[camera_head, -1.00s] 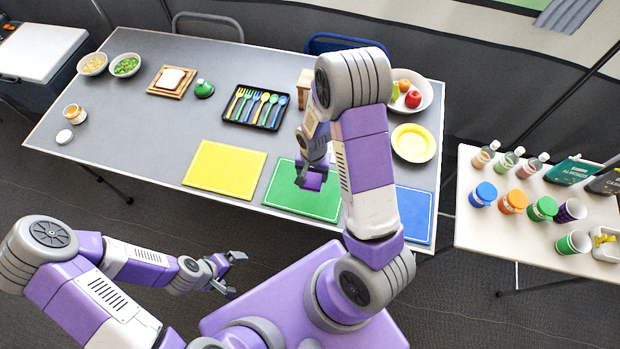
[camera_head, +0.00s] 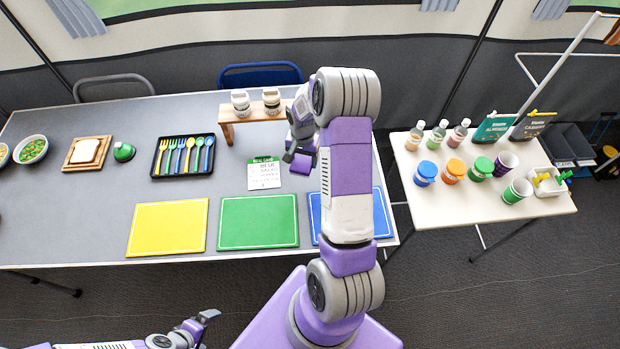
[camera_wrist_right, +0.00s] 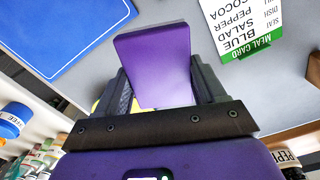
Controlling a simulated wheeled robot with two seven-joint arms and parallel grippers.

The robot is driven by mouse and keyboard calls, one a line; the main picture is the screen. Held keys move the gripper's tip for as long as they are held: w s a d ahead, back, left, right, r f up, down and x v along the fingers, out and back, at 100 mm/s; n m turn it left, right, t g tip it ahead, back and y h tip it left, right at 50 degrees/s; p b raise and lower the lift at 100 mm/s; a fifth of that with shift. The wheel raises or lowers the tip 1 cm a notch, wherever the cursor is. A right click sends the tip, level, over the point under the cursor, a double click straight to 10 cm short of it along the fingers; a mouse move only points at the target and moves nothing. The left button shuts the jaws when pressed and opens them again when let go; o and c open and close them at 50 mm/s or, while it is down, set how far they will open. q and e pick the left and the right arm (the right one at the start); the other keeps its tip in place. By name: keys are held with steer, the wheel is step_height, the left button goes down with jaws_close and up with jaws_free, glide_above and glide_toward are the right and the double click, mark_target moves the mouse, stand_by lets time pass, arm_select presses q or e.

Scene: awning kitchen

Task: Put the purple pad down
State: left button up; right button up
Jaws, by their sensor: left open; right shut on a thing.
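My right gripper (camera_head: 298,152) is shut on the purple pad (camera_head: 303,166), holding it over the grey table, just right of the meal card and behind the blue mat. In the right wrist view the purple pad (camera_wrist_right: 155,65) stands out between the two dark fingers of the right gripper (camera_wrist_right: 163,88). I cannot tell how high the pad is above the table. My left gripper (camera_head: 205,325) is open and empty, low in front of the table's front edge.
The meal card (camera_head: 264,174) lies behind the green mat (camera_head: 258,222). The blue mat (camera_head: 383,215) is partly behind my right arm; the yellow mat (camera_head: 168,228) is left. A wooden stand (camera_head: 229,131) with shakers and a cutlery tray (camera_head: 156,172) are behind.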

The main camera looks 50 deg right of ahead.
steer(key=shift+s+d, duration=0.25)
steer(key=shift+d, duration=0.35)
steer(key=shift+s+d, duration=0.2)
steer(key=shift+d, duration=0.35)
step_height(320, 180, down, 10)
steer(key=shift+d+r+b, duration=0.15)
steer(key=shift+r+b, duration=0.05)
steer(key=shift+b, duration=0.6)
steer(key=shift+f, duration=0.15)
steer(key=o, duration=1)
